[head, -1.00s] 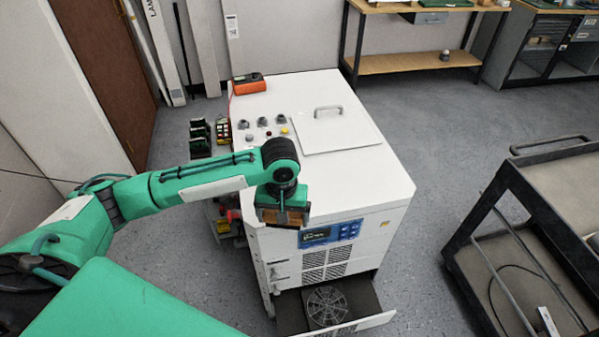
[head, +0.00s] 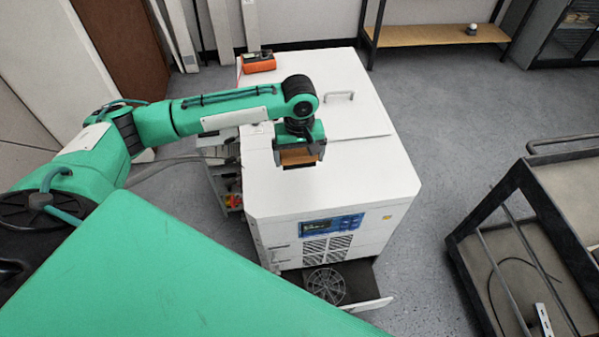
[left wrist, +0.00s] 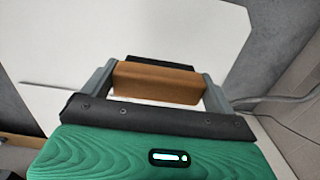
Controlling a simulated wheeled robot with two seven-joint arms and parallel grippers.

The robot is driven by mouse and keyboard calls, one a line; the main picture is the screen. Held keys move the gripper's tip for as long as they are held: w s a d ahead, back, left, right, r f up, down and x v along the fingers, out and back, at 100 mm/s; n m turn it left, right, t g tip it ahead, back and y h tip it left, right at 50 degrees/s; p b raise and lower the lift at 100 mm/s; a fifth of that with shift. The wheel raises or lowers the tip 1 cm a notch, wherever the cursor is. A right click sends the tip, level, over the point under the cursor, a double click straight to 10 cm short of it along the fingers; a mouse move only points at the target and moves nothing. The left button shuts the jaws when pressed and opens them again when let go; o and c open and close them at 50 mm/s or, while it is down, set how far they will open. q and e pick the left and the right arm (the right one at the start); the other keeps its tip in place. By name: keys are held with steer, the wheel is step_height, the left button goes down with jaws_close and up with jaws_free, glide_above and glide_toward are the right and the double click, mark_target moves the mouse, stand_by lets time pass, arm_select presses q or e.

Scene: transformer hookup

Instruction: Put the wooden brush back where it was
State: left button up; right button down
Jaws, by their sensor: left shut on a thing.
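The wooden brush (left wrist: 160,83) is a brown wooden block with a dark strip along its far side. My left gripper (left wrist: 158,86) is shut on it, one grey finger at each end. In the head view the brush (head: 299,157) shows under the left gripper (head: 300,160), over the front left part of the white cabinet's top. I cannot tell the exact gap between the brush and the top. My right gripper is not in view.
The white cabinet (head: 350,185) has a raised lid with a handle and an open drawer (head: 345,288) with a fan grille low at its front. An orange meter (head: 258,62) lies at its back left. A dark cart (head: 530,185) stands at right. Grey floor lies between.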

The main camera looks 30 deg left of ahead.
mark_target(299, 166)
arm_select(q)
step_height(299, 166, down, 3)
steer(key=shift+f, duration=0.2)
steer(key=shift+f+p, duration=0.3)
steer(key=shift+f, duration=2.35)
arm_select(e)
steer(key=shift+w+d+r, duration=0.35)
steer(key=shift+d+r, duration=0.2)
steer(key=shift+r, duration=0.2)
arm_select(q)
steer(key=shift+f+p, duration=0.1)
steer(key=shift+p, duration=0.25)
steer(key=o, duration=0.7)
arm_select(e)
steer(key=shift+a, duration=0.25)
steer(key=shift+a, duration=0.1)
